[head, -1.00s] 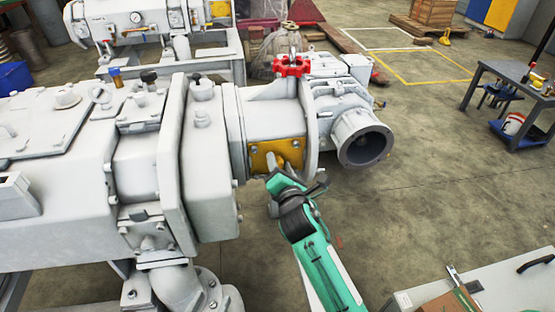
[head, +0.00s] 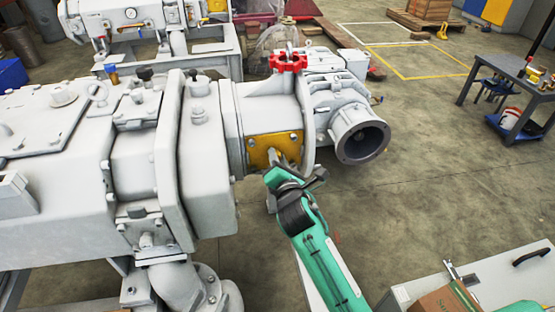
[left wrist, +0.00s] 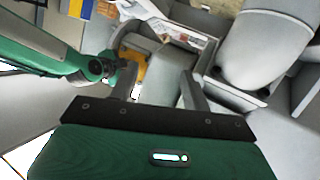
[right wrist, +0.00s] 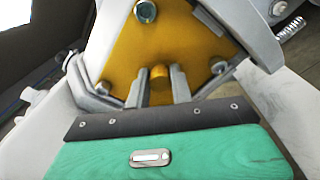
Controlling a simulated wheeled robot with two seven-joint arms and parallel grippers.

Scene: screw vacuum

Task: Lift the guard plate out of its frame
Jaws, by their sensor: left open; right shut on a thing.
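The guard plate (head: 262,154) is a yellow plate set in the side of the grey pump housing, below the red handwheel. The right wrist view shows it close up (right wrist: 192,52), with bolts at its corners and a short yellow knob (right wrist: 159,88) in the middle. My right gripper (right wrist: 160,83) has a finger on each side of this knob and is shut on it; in the head view it covers the plate's lower part. The plate still appears to sit against the housing; I cannot tell any gap. My left gripper (left wrist: 158,86) is open and empty, outside the head view.
A red handwheel (head: 288,62) stands above the plate, and an open pipe flange (head: 362,142) juts out to the right. A grey bench with a cardboard box (head: 448,302) is at the lower right. The floor between bench and machine is clear.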

